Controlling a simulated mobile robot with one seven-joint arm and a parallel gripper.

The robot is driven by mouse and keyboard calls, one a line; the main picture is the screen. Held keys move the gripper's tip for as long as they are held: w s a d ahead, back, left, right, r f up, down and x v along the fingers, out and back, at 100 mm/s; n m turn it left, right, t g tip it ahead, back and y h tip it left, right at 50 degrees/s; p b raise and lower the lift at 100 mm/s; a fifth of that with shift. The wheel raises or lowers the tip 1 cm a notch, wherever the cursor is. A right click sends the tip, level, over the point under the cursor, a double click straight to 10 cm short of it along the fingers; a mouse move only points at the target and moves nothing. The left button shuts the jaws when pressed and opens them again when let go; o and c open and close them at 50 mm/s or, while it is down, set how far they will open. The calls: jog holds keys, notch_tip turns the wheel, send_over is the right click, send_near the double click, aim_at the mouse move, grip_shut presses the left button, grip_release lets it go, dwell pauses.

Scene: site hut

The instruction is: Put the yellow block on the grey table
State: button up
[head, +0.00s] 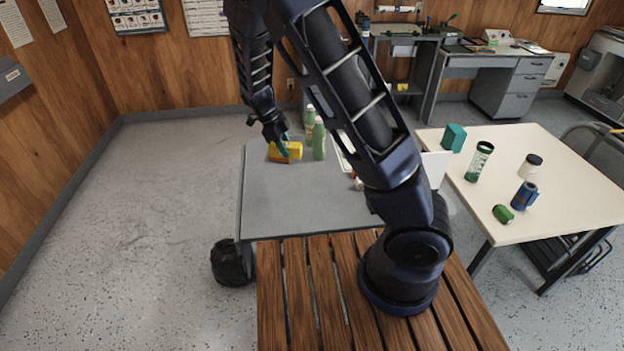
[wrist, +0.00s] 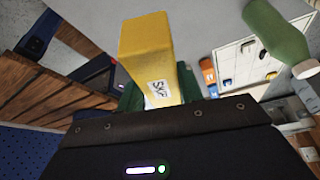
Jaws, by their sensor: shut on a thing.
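The yellow block (head: 291,150) is between the fingers of my gripper (head: 284,146), over the far left part of the grey table (head: 285,205). My gripper is shut on it. In the wrist view the yellow block (wrist: 148,45) sticks out past the green fingers (wrist: 155,97), and a white label with dark letters shows on it. I cannot tell for sure whether the block touches the table top.
Two green bottles (head: 319,140) stand just right of the block. A white tray (wrist: 240,65) lies farther right, partly hidden by my arm. The table's front left is bare. A cream table (head: 545,190) with several items stands right; a black bag (head: 231,262) sits on the floor.

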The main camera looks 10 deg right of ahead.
notch_tip(320, 180, down, 18)
jog(key=shift+f, duration=0.1)
dwell(0.5)
jog(key=o, duration=1.1)
jog(key=shift+f, duration=0.1)
jog(key=shift+c, duration=0.2)
